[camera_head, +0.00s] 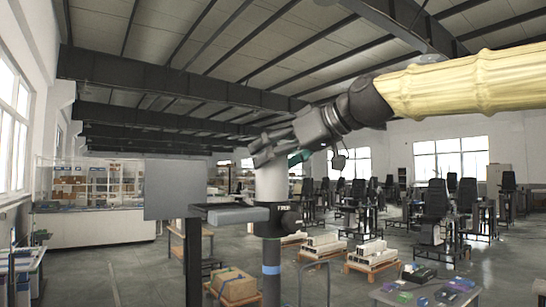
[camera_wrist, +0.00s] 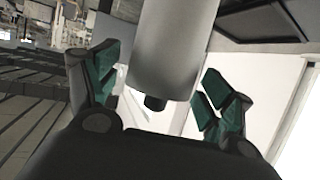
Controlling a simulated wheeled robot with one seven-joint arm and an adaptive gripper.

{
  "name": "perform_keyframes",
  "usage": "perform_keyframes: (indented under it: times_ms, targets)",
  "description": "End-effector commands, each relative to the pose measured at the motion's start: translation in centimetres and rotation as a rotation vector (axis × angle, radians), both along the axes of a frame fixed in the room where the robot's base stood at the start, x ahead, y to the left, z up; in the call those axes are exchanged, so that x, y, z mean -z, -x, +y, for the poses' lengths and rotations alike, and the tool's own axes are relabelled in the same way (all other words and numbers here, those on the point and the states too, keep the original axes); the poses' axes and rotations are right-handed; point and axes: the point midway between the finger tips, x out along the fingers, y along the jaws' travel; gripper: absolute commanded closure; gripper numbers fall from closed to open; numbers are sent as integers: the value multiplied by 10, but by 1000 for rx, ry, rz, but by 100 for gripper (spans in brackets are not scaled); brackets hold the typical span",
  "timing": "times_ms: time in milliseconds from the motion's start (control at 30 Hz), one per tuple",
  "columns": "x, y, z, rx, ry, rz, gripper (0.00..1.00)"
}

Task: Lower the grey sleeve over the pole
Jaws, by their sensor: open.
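The grey sleeve (camera_head: 271,182) stands upright in the head view, in line with the dark pole (camera_head: 271,275), which has a blue band. A dark collar (camera_head: 287,217) sits at the sleeve's lower edge. My gripper (camera_head: 276,156) is at the top of the sleeve, coming in from the upper right. In the wrist view my gripper (camera_wrist: 158,85) is open, with green pads on either side of the sleeve (camera_wrist: 175,45) and gaps beside it. A short dark stub (camera_wrist: 155,103) projects from the sleeve's end. How far the sleeve surrounds the pole is hidden.
A low box on a pallet (camera_head: 234,287) is near the pole's foot. A table with small items (camera_head: 425,290) is at lower right. Chairs and workstations fill the background.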

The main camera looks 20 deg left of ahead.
Motion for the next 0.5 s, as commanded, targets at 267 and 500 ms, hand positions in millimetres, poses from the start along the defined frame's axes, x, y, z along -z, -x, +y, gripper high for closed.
perform_keyframes:
  times_ms: [267,500]
  targets:
    - [-17,13,-37,2,-3,-2,19]
    - [-33,27,-74,1,-3,-1,19]
